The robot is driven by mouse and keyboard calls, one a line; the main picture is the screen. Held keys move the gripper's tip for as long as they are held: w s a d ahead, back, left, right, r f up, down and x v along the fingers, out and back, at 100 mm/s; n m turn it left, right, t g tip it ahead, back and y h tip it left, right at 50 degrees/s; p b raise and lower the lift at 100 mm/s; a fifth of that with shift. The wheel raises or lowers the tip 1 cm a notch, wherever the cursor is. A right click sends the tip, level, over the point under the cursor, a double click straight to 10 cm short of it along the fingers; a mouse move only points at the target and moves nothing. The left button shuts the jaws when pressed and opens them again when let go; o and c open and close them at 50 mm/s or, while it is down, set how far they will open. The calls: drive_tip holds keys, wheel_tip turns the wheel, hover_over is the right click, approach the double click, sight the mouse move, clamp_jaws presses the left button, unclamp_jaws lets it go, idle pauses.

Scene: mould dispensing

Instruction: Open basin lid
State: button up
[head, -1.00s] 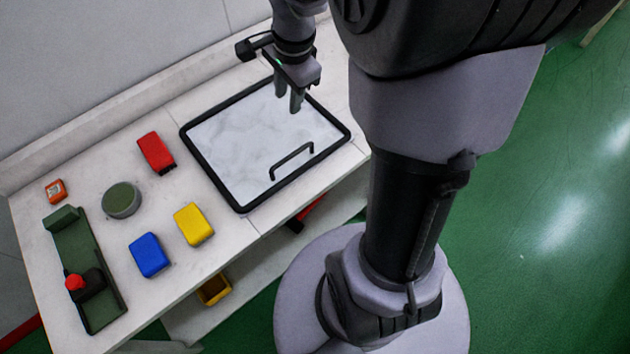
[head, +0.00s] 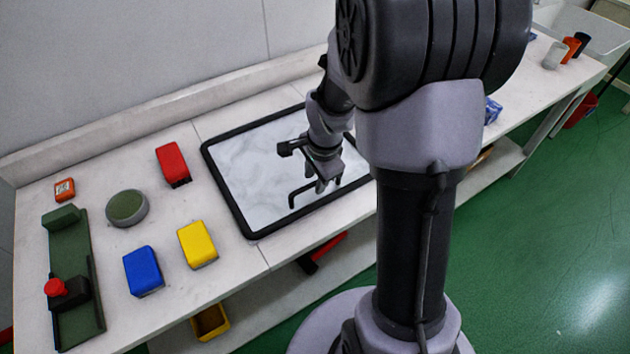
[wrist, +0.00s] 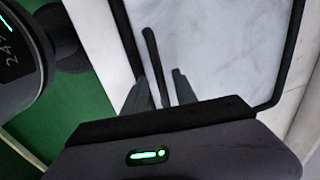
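The basin lid (head: 255,180) is a white marbled panel in a black frame, lying flat and closed in the worktop. Its black bar handle (head: 303,192) stands near the front edge, partly hidden behind my gripper (head: 322,186). In the wrist view, the lid (wrist: 220,50) fills the upper middle, and the handle (wrist: 153,58) runs between the two fingers of my gripper (wrist: 162,88). The fingers are apart, with gaps showing beside the bar. I cannot tell how deep the bar sits between them.
Left of the lid are a red block (head: 173,164), a yellow block (head: 198,245), a blue block (head: 144,271), a round green-topped dish (head: 127,207) and a green fixture with a red knob (head: 55,288). A wall (head: 120,75) stands behind. Green floor lies in front.

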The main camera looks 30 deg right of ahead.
clamp_jaws()
idle(1.5)
